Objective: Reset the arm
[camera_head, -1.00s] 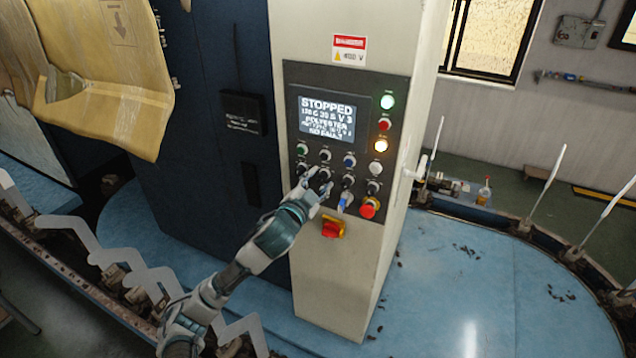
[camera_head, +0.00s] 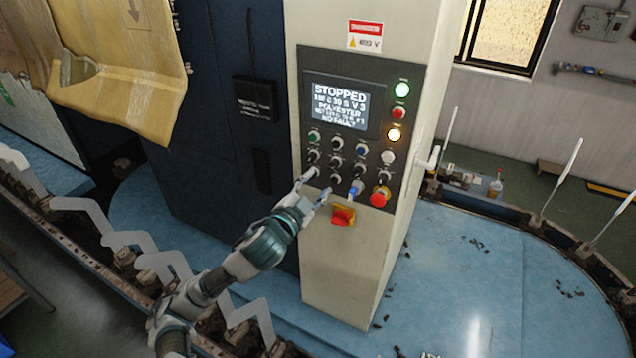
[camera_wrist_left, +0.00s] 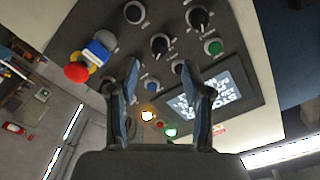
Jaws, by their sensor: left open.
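My left arm reaches up from the bottom of the head view. Its gripper (camera_head: 317,184) is open and empty at the lower left edge of the dark control panel (camera_head: 348,60). In the left wrist view the two fingers (camera_wrist_left: 160,72) stand apart with nothing between them, the panel's knobs and buttons beyond. The panel screen (camera_head: 341,104) reads STOPPED, POLYESTER and NO FAULT. A blue switch (camera_head: 356,188) and a red emergency button (camera_head: 379,197) sit at the panel's lower right. My right gripper does not show.
A red-and-yellow rotary switch (camera_head: 343,215) is just below the panel. The pale cabinet (camera_head: 345,285) stands on a blue round base (camera_head: 470,270). White sock boards (camera_head: 150,258) line the left edge. A yellowish sheet (camera_head: 120,85) hangs at upper left.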

